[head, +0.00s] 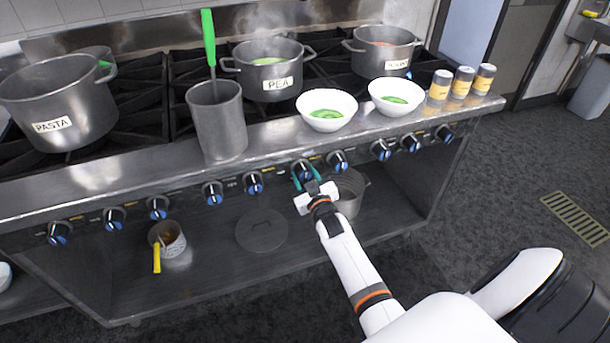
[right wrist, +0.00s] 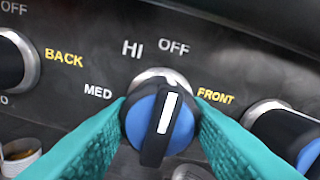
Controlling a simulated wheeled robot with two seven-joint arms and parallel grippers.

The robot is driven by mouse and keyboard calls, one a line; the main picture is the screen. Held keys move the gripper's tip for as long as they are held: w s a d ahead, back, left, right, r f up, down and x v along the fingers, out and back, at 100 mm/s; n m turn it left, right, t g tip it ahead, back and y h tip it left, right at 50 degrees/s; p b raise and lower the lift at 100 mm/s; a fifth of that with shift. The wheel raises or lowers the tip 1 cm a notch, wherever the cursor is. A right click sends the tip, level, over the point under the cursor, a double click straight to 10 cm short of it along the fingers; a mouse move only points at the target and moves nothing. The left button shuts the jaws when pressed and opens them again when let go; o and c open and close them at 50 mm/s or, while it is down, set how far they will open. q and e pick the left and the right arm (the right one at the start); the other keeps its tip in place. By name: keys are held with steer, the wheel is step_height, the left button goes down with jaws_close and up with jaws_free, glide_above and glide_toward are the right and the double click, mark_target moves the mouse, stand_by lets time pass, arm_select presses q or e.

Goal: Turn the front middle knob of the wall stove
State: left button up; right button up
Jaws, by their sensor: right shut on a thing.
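The wall stove (head: 120,180) spans the head view, with a row of blue-and-black knobs along its front panel. My right gripper (head: 307,181) is at a knob (head: 303,167) right of the panel's middle. In the right wrist view the teal fingers of my right gripper (right wrist: 160,132) press on both sides of this knob (right wrist: 160,118). Its white mark points up, leaning slightly right. "HI" and "OFF" are printed above it, "MED" to its left and a yellow "FRONT" to its right. My left gripper is not in view.
Neighbouring knobs sit close on both sides, one at the right (right wrist: 290,135). White bowls (head: 327,110), a steel container with a green-handled utensil (head: 217,120) and tins (head: 462,82) stand on the ledge above. A pot (head: 347,190) is on the shelf below.

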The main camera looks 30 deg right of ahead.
steer(key=shift+f, duration=0.15)
steer(key=o, duration=1)
steer(key=shift+c, duration=0.2)
steer(key=shift+s, duration=0.15)
steer(key=v, duration=1.2)
